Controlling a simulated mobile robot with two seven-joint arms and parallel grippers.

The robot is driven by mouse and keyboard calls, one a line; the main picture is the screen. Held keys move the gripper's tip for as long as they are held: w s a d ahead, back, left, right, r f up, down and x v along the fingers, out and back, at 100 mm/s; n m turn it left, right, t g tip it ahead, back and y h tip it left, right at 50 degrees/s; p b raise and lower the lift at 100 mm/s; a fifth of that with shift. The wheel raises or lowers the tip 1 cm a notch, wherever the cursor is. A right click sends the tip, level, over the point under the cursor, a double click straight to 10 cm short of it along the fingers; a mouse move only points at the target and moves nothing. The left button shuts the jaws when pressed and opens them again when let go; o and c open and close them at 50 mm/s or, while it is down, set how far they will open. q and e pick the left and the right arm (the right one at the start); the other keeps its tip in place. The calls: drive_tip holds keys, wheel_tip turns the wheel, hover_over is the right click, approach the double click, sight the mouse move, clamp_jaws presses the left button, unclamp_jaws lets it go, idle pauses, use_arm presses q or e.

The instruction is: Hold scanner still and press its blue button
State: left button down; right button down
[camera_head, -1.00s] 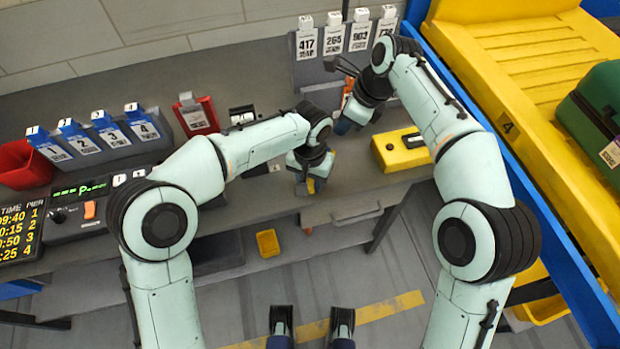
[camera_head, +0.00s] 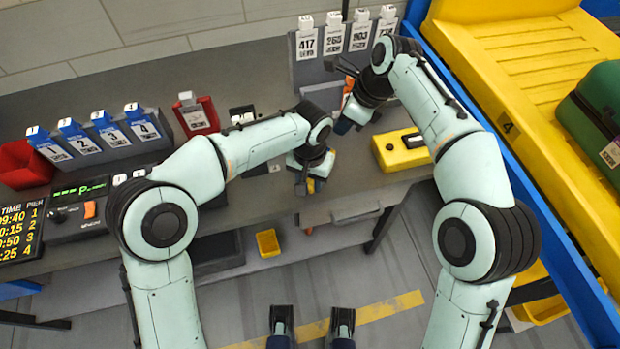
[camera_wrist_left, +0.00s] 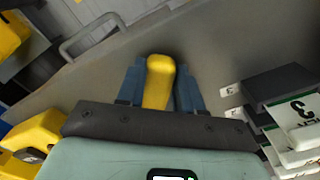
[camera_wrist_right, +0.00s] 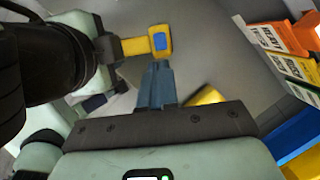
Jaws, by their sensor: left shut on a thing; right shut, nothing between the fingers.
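The scanner is yellow, and its rounded end (camera_wrist_left: 159,82) sits between the blue fingers of my left gripper (camera_wrist_left: 160,88) in the left wrist view. In the right wrist view the scanner's head shows a blue button (camera_wrist_right: 160,41) on its face. My left gripper (camera_head: 308,184) is shut on the scanner above the front of the table; the arm hides most of it in the head view. My right gripper (camera_wrist_right: 157,66) is shut and empty. Its fingertips point at the scanner head and appear just below the button; I cannot tell whether they touch.
A rack with numbered tags (camera_head: 333,50) stands behind the right gripper. Blue-topped numbered holders (camera_head: 110,130) and a red bin (camera_head: 24,163) are at left. The yellow conveyor (camera_head: 530,60) runs along the right.

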idle(0.6)
drive_tip(key=a+n+t+y, duration=0.1)
drive_tip(key=n, duration=0.7)
drive_tip(key=a+r+n+t+y, duration=0.1)
drive_tip(key=n, duration=0.6)
drive_tip(key=w+a+r+n+t+y, duration=0.1)
drive_tip(key=n+t, duration=0.1)
drive_tip(key=n, duration=0.6)
drive_tip(key=shift+n+y, duration=0.3)
drive_tip(key=shift+f, duration=0.1)
drive_tip(key=shift+f, duration=4.35)
drive_tip(key=shift+s+f, duration=0.1)
drive_tip(key=shift+f, duration=0.3)
